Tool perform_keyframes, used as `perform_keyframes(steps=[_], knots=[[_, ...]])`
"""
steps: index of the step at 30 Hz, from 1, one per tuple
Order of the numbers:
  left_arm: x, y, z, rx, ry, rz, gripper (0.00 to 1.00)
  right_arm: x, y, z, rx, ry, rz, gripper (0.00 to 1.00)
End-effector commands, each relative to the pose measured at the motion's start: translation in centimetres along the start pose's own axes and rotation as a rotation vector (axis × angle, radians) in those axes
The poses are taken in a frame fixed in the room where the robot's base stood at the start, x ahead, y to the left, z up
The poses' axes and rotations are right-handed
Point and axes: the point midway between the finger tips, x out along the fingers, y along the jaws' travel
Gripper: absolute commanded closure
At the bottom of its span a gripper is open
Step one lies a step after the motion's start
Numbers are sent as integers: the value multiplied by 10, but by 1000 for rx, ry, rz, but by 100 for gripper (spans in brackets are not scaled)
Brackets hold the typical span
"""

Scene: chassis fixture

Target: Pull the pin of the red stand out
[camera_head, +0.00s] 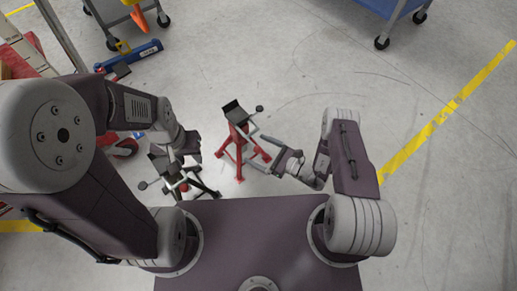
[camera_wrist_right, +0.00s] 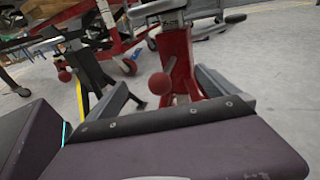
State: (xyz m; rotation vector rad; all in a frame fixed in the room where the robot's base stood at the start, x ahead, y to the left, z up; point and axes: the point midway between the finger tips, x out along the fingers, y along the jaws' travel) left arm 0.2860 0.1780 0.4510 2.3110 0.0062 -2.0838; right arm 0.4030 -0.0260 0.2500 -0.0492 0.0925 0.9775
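The red stand (camera_head: 238,146) stands on the floor at the middle of the head view, with a dark saddle (camera_head: 234,112) on top. In the right wrist view its red post (camera_wrist_right: 176,55) is close in front, and a red ball-ended pin (camera_wrist_right: 160,84) sticks out toward me. My right gripper (camera_head: 269,153) is at the right side of the stand. Its fingers are apart, with the pin's ball in the gap between them, not gripped. My left gripper (camera_head: 188,146) is above and beside a black stand (camera_head: 183,181); its fingers are not clear.
The black stand is left of the red one and has a red ball (camera_wrist_right: 65,76) too. A blue-and-red floor jack (camera_head: 128,57) lies further back. A blue cart (camera_head: 398,8) is at the far right. The floor right of the red stand is clear.

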Motion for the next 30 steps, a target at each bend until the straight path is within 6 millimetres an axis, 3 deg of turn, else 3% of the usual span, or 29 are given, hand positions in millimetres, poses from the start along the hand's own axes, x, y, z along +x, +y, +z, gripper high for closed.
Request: perform_keyframes(steps=[7,18,21,30], knots=[[-2,0,0,0,0,0,64,-3,0,1,1,0,-2,0],[-21,0,-2,0,0,0,64,-64,21,-5,4,0,-7,0],[-22,0,-2,0,0,0,64,-73,26,-6,2,-1,-4,0],[-21,0,-2,0,0,0,64,-75,28,-7,0,-1,1,0]])
